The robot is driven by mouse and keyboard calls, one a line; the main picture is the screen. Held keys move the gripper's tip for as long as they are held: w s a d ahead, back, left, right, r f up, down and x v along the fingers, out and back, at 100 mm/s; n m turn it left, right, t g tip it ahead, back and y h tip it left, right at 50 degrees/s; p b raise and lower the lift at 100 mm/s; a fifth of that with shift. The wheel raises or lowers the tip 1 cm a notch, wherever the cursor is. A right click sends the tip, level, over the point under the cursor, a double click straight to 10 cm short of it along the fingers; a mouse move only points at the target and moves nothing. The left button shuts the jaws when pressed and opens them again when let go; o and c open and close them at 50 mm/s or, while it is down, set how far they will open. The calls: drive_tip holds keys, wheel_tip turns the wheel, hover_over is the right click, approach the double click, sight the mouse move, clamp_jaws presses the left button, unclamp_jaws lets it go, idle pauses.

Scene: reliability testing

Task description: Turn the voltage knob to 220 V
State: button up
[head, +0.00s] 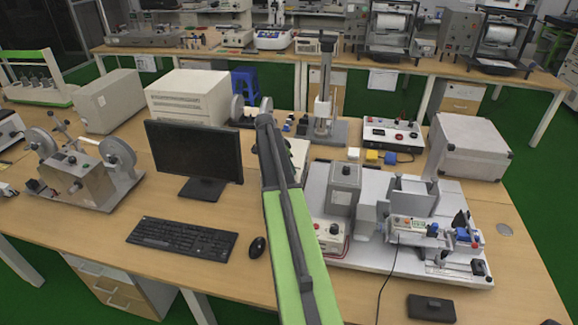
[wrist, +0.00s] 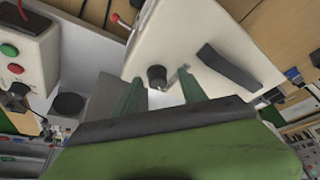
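A black round knob (wrist: 157,76) sits on the face of a white box (wrist: 185,35) in the wrist view. My gripper (wrist: 161,80) is open, with one green finger on each side of the knob. I cannot tell whether the fingers touch it. No voltage marking or 220 V label is readable, so the knob's setting is unclear. In the head view my green arm reaches over the table, and the gripper cannot be made out. A pale device (head: 298,150) there is partly hidden behind the arm.
In the wrist view, a black handle (wrist: 228,67) is right of the knob, and a control box (wrist: 28,45) with green and red buttons is at left. In the head view, a monitor (head: 195,152) stands left of my arm and a white test rig (head: 410,225) right.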

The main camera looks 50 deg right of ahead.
drive_tip(key=shift+s+d, duration=0.1)
drive_tip(key=shift+r, duration=0.1)
drive_tip(key=shift+r, duration=0.2)
drive_tip(key=p+v, duration=1.6)
drive_tip(key=v, duration=0.1)
drive_tip(key=shift+a, duration=0.2)
drive_tip(key=shift+f, duration=0.1)
